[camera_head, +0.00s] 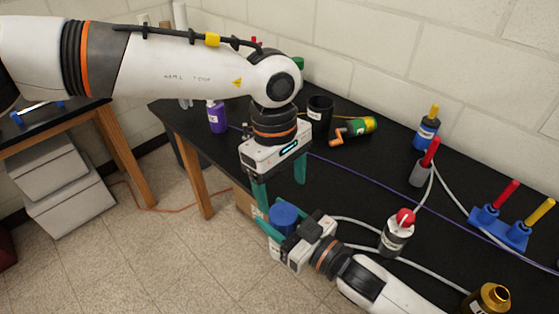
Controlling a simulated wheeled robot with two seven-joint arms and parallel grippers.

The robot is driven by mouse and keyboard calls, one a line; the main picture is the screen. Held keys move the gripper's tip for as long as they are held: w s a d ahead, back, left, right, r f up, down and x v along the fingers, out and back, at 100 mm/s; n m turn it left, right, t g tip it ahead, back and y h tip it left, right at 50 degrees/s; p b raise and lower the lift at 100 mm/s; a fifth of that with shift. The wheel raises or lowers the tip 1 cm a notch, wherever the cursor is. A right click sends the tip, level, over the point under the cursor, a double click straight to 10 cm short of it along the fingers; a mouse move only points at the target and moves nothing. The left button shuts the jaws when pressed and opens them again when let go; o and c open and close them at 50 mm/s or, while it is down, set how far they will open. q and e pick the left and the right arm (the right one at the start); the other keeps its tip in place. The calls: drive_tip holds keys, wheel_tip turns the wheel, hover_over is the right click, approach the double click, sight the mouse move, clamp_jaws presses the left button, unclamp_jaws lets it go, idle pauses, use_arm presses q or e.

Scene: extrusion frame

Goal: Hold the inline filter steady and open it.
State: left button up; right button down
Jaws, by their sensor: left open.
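A blue round part (283,215), which looks like the cap of the inline filter, shows near the table's front edge; its lower body is hidden. My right gripper (279,218) reaches in from the lower right, with its teal fingers around the filter, and appears shut on it. My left gripper (281,193) points down from above, just over the blue part. Its two teal fingers are wide apart, with nothing seen between them.
A gold-topped container (487,300) is at the lower right.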

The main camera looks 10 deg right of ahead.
sight(286, 213)
use_arm(q)
drive_tip(key=shift+s+d+f, duration=0.1)
drive_tip(key=shift+s+f, duration=0.05)
drive_tip(key=shift+f, duration=1.25)
drive_tip(key=shift+s+d+f, duration=0.1)
drive_tip(key=shift+s+f, duration=0.05)
drive_tip(key=shift+f, duration=1.2)
drive_tip(key=shift+c, duration=0.6)
drive_tip(key=c, duration=1.1)
drive_tip(key=shift+o, duration=0.5)
drive_tip(key=n, duration=0.4)
drive_tip(key=shift+r+t, duration=0.1)
drive_tip(key=shift+t, duration=0.2)
drive_tip(key=shift+c, duration=0.3)
drive_tip(key=shift+w+d, duration=0.1)
drive_tip(key=shift+d, duration=0.05)
drive_tip(key=o, duration=1.1)
